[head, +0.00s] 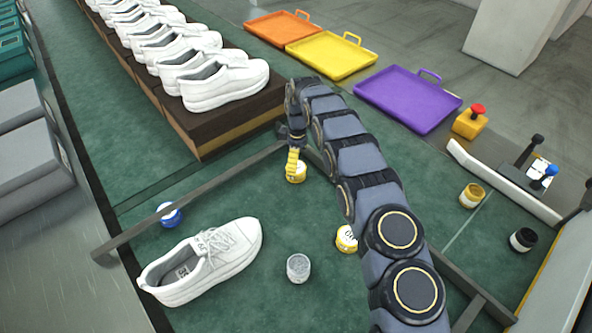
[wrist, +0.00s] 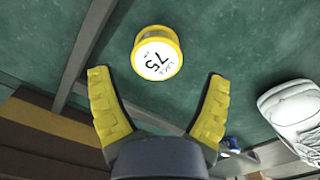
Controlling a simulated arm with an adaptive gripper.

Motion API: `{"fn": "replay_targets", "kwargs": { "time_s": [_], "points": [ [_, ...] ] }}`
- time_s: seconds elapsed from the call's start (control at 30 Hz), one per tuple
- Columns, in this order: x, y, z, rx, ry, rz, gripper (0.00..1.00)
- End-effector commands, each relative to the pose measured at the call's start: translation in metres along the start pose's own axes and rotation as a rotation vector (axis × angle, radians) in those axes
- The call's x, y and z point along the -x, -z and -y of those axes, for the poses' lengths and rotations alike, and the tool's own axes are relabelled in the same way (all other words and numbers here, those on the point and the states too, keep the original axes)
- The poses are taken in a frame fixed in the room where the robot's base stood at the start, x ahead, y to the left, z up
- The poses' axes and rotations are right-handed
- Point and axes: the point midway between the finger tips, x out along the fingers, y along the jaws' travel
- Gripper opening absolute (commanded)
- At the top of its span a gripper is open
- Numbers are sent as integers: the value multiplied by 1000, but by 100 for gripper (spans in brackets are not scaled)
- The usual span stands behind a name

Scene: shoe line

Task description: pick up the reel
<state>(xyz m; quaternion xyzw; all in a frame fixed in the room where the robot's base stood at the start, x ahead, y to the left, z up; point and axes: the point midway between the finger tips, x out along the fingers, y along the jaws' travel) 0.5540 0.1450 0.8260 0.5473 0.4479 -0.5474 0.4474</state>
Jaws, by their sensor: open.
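A yellow reel (head: 296,174) with a white end face stands on the green bench top just below my gripper (head: 292,160). In the wrist view the same reel (wrist: 157,53) shows a white label reading 75, ahead of the fingertips and between their lines. My gripper (wrist: 158,100) is open and empty, with its yellow fingers apart and not touching the reel. A second yellow reel (head: 345,241) with a white label lies nearer, partly hidden by my arm. A blue reel (head: 171,215) is at the left, beside a dark rail.
A white shoe (head: 203,262) and a grey pot (head: 298,268) are on the bench in front. A shoe rack (head: 215,137) with several shoes is behind left. Dark rails (head: 190,200) cross the bench. Orange, yellow and purple trays (head: 408,98) are at the back.

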Motion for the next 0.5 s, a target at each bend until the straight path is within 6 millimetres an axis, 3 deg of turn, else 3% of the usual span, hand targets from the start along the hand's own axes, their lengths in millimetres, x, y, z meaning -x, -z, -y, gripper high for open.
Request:
{"fn": "replay_targets", "kwargs": {
  "time_s": [0.5],
  "points": [
    [-55, 2, -2, -2, 2, 1, 78]
  ]
}}
